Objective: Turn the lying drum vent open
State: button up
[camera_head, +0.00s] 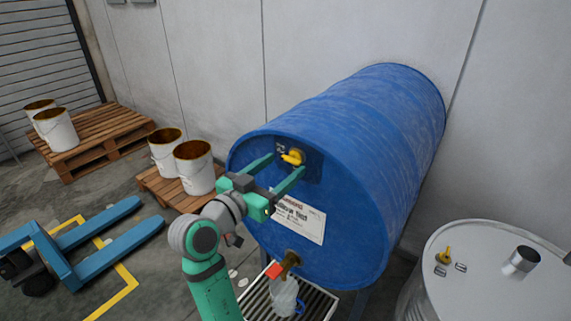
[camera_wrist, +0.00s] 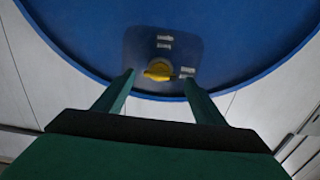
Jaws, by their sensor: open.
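The lying blue drum (camera_head: 365,140) rests on its side, its round end facing me. Its yellow vent handle (camera_head: 293,157) sits near the top of that end on a dark plate. My gripper (camera_head: 279,163) is open, its two green fingers pointing at the drum end, one on each side of the vent. In the wrist view the yellow vent (camera_wrist: 159,70) lies between and beyond the fingertips of my gripper (camera_wrist: 158,78), with pale labels beside it. I see no finger touching the vent. Whether the fingertips reach the plate is unclear.
A tap with a red handle (camera_head: 273,270) is low on the drum end, above a jug (camera_head: 285,296) on a grate. A white drum (camera_head: 490,265) with another yellow fitting (camera_head: 444,254) stands at right. Pails on pallets and a blue pallet jack (camera_head: 75,245) are at left.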

aim_at(292, 159)
jog(key=shift+x, duration=1.15)
jog(key=c, duration=1.1)
jog(key=shift+o, duration=0.2)
